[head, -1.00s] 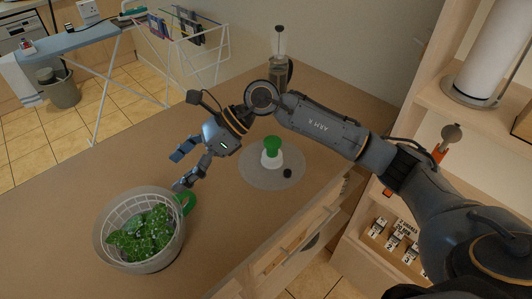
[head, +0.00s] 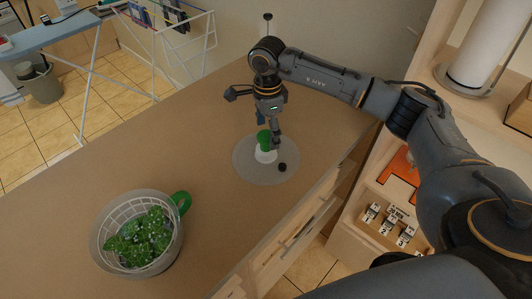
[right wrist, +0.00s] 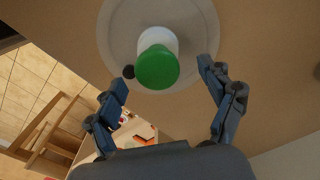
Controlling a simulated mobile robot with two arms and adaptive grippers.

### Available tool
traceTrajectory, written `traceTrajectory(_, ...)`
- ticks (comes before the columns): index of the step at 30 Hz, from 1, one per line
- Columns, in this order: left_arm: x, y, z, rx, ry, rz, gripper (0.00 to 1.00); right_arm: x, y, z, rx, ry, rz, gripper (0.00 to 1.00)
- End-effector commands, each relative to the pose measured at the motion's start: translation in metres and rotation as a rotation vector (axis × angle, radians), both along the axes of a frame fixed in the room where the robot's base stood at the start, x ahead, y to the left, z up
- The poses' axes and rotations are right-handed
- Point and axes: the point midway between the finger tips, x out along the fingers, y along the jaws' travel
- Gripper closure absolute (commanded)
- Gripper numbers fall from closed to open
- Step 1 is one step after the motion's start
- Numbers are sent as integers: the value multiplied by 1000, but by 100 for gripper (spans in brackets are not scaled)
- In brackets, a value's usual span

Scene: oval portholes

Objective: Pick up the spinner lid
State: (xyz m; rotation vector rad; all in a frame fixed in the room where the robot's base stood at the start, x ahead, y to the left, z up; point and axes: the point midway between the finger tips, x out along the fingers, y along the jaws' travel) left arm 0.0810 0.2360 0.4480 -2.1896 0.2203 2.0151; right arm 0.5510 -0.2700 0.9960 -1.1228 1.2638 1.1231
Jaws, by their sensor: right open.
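The spinner lid (head: 252,168) is a translucent grey disc lying flat on the counter, with a white and green knob (head: 264,141) standing up at its middle and a small black button (head: 282,168) near its edge. My right gripper (head: 268,138) is above the lid, pointing down at the knob. In the right wrist view the lid (right wrist: 118,30) is ahead, and the green knob top (right wrist: 157,67) lies between the two open, apart fingers (right wrist: 166,92). The fingers do not visibly touch the knob. My left gripper is not in view.
The spinner bowl (head: 100,245), clear with a white basket and green leaves (head: 140,240), stands at the counter's left front, its green handle (head: 182,202) toward the lid. Drawers and a shelf unit (head: 350,215) border the counter's right. The counter between bowl and lid is clear.

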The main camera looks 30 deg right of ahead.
Motion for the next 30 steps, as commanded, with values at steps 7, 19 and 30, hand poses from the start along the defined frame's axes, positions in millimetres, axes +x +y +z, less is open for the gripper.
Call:
traceTrajectory(7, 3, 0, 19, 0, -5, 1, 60, -2, 4, -22, 1, 5, -1, 18)
traceTrajectory(19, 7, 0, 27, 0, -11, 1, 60, -1, 5, -55, 1, -1, 0, 18)
traceTrajectory(30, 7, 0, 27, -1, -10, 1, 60, -1, 5, -55, 1, -1, 0, 75)
